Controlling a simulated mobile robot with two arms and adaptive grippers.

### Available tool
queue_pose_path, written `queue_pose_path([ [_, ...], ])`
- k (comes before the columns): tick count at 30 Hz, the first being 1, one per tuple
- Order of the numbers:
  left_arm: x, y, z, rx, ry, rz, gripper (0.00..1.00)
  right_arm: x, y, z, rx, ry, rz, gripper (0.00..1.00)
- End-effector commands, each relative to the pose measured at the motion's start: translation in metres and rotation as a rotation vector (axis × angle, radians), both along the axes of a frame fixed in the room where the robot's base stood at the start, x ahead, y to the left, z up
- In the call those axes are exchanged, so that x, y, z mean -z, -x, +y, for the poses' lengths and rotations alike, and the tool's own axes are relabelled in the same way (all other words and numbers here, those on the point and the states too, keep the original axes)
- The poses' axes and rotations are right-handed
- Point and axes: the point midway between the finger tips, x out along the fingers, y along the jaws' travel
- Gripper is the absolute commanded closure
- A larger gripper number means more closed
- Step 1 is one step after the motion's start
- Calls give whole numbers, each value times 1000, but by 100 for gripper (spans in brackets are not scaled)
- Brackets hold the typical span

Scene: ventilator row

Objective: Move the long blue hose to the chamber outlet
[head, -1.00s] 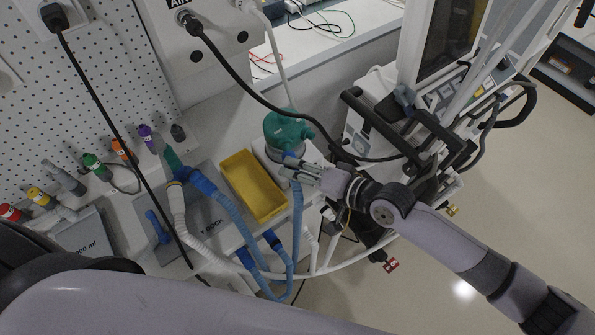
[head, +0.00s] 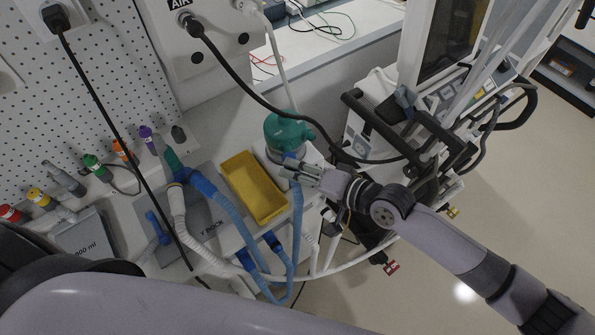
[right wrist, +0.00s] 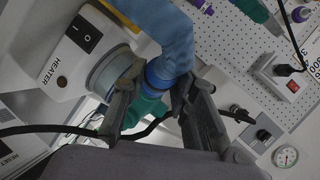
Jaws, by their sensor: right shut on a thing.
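The long blue hose (head: 297,225) hangs from my right gripper (head: 288,170) and loops down in front of the bench. The right gripper is shut on the hose's blue end cuff (right wrist: 166,73), with a finger on either side. The green chamber (head: 283,130) stands on the heater base (head: 268,152). The cuff is right beside the chamber, and a green part (right wrist: 146,108) shows just past it in the right wrist view. The fingers hide the joint, so I cannot tell whether the cuff is on the outlet. My left gripper is out of view.
A yellow tray (head: 253,188) lies left of the chamber. A white hose (head: 180,222) and other blue tubing lie on the bench's left. A black cable (head: 262,98) passes close behind the chamber. The ventilator (head: 400,120) with rails stands right. Open floor is at lower right.

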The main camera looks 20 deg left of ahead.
Motion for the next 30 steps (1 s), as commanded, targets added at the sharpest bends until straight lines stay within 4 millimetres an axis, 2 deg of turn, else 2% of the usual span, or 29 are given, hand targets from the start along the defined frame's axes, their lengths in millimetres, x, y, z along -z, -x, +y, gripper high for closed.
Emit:
queue_pose_path([
  [30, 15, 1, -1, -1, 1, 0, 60, 0, -19, 10, 1, -1, -2, 100],
])
